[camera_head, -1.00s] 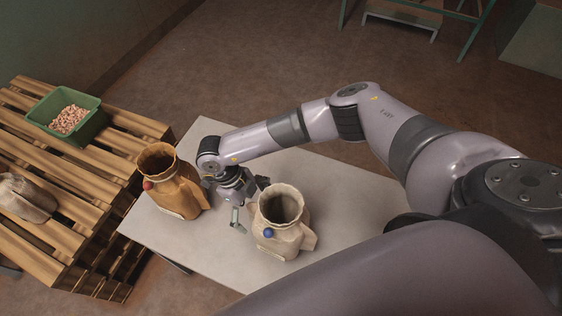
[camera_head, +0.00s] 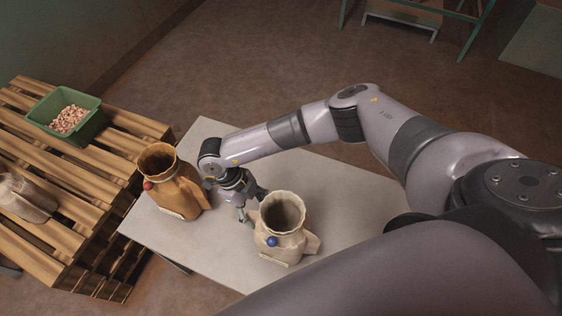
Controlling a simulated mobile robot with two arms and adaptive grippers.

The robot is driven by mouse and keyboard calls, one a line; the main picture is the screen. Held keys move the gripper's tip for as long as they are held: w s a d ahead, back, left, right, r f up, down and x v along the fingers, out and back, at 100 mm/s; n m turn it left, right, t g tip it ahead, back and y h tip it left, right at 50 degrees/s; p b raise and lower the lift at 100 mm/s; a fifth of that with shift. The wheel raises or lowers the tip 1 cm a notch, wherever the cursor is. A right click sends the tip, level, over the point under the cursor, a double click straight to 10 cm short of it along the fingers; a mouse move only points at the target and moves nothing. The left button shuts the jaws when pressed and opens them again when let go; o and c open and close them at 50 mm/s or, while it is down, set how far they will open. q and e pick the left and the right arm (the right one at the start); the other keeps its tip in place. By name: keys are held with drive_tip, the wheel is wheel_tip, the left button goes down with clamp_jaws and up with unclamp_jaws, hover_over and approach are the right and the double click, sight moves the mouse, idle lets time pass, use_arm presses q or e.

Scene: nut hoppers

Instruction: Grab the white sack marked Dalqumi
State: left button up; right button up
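A white-cream sack (camera_head: 285,244) with an open, ruffled mouth stands upright on the pale table. A blue round piece sits on its front, and a tab sticks out on its right side. A label strip near its bottom is too small to read. My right gripper (camera_head: 252,204) is low, close against the sack's left side. Its fingers are near each other, with the sack's left edge at them. I cannot tell whether they pinch it. An orange-brown sack (camera_head: 181,194) with a red round piece stands just left of the gripper. My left gripper is not in view.
The table (camera_head: 220,262) has free room right of and behind the white sack. A wooden pallet stack (camera_head: 105,195) at the left holds a green bin (camera_head: 88,129) of nuts and a pale closed bag (camera_head: 27,197). A green-framed stand (camera_head: 400,18) is at the back.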

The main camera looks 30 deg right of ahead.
clamp_jaws()
idle(0.5)
idle(0.3)
